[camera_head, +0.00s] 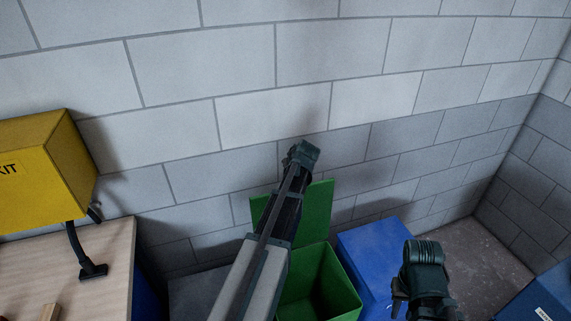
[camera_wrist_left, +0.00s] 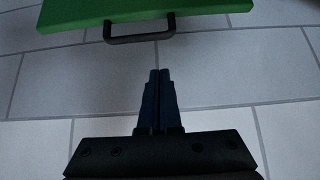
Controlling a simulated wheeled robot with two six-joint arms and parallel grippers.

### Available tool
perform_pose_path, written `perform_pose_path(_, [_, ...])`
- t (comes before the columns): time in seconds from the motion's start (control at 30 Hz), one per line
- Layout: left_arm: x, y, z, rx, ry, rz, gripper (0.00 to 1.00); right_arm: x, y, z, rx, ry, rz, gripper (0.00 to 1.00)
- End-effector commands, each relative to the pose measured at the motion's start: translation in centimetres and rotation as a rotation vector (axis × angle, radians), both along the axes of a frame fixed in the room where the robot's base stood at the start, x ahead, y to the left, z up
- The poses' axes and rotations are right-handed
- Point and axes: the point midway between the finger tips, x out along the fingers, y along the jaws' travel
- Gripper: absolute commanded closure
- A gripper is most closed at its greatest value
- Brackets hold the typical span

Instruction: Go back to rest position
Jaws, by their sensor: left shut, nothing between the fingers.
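My left gripper (camera_wrist_left: 160,78) shows in the left wrist view with its two dark fingers together and nothing between them. The wall lies behind it, and the edge of a green lid (camera_wrist_left: 210,5) with a dark handle (camera_wrist_left: 140,30) is beyond the fingertips, apart from them. In the head view my left arm rises from the bottom middle in front of the green bin; its fingers cannot be made out there. My right arm's dark end (camera_head: 425,270) is at the lower right, in front of the blue box; I cannot tell whether its fingers are apart.
An open green bin (camera_head: 340,290) stands by the block wall (camera_head: 330,60), its lid (camera_head: 318,205) raised. A blue box (camera_head: 370,250) is right of it. Grey floor (camera_head: 480,260) is clear at right.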

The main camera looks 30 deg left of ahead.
Motion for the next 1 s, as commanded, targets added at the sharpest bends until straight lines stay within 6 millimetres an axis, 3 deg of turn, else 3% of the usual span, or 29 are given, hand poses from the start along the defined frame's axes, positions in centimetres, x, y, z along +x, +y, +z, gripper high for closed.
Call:
perform_pose_path(0.03, [-0.5, -0.5, 1.0, 0.000, 0.000, -0.001, 1.00, 0.0, 0.0, 1.0, 0.000, 0.000, -0.001, 0.70])
perform_pose_path(0.13, [-0.9, -1.0, 1.3, 0.000, 0.000, 0.000, 1.00, 0.0, 0.0, 1.3, 0.001, 0.000, -0.003, 0.70])
perform_pose_path(0.47, [-0.9, -1.1, 1.2, 0.000, 0.000, -0.001, 1.00, 0.0, 0.0, 1.2, 0.001, 0.000, -0.003, 0.70])
perform_pose_path(0.57, [-1.4, -2.6, 0.6, -0.005, 0.022, -0.028, 1.00, 0.0, 0.0, 0.8, 0.001, 0.000, -0.003, 0.70])
perform_pose_path(0.67, [-2.9, -6.7, -1.1, -0.018, 0.090, -0.103, 1.00, 0.0, 0.0, -0.1, 0.001, 0.000, -0.003, 0.70])
perform_pose_path(0.77, [-5.7, -12.7, -3.3, -0.038, 0.197, -0.231, 1.00, 0.0, 0.0, -1.2, 0.000, 0.000, -0.002, 0.70])
perform_pose_path(0.9, [-11.0, -21.1, -6.4, -0.065, 0.367, -0.448, 1.00, 0.0, 0.0, -2.9, 0.000, 0.000, 0.000, 0.70])
perform_pose_path(1.0, [-15.5, -26.3, -8.3, -0.082, 0.489, -0.612, 1.00, 0.0, 0.0, -4.0, 0.000, 0.000, 0.001, 0.70])
